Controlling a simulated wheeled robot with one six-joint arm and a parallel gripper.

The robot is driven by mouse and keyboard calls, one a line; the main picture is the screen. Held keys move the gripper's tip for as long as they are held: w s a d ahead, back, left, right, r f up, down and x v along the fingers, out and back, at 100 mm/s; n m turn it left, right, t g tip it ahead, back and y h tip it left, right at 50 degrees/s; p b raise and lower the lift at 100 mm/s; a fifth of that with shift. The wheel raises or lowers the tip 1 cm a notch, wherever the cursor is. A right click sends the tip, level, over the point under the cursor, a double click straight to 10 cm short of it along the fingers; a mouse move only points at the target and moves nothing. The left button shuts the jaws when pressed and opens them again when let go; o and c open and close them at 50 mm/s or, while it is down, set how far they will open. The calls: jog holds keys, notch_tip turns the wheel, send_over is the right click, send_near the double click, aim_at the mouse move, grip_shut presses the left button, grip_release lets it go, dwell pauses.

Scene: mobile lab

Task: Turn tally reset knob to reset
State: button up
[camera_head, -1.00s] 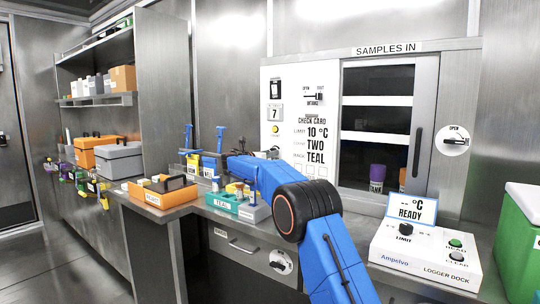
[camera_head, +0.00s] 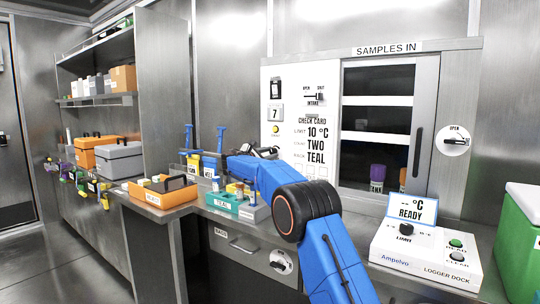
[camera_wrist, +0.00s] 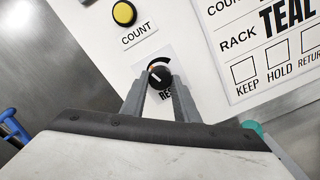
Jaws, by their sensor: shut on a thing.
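The tally reset knob (camera_wrist: 160,77) is a small round black knob with a pale pointer mark, on the white panel in the wrist view. A black arc curves over it, and a label below it is partly hidden, with only "RES" readable. My gripper (camera_wrist: 160,90) is shut on the knob, one grey finger on each side. In the head view my gripper (camera_head: 268,152) is at the lower left of the white panel (camera_head: 295,85), and the knob cannot be made out behind it.
A yellow COUNT button (camera_wrist: 124,13) sits above the knob. The check card (camera_wrist: 270,45) is to its right. A counter (camera_head: 275,113) reads 7. Below the arm stand a teal rack (camera_head: 222,205) and an orange tray (camera_head: 150,200). The logger dock (camera_head: 425,255) is at right.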

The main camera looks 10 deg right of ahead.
jog(key=m, duration=0.4)
jog(key=shift+m, duration=0.3)
jog(key=m, duration=0.3)
jog(key=shift+m, duration=0.3)
jog(key=m, duration=0.3)
jog(key=shift+m, duration=0.3)
jog(key=shift+r+m, duration=0.1)
jog(key=shift+m, duration=1.7)
jog(key=o, duration=1.1)
jog(key=shift+c, duration=0.2)
jog(key=shift+a, duration=0.1)
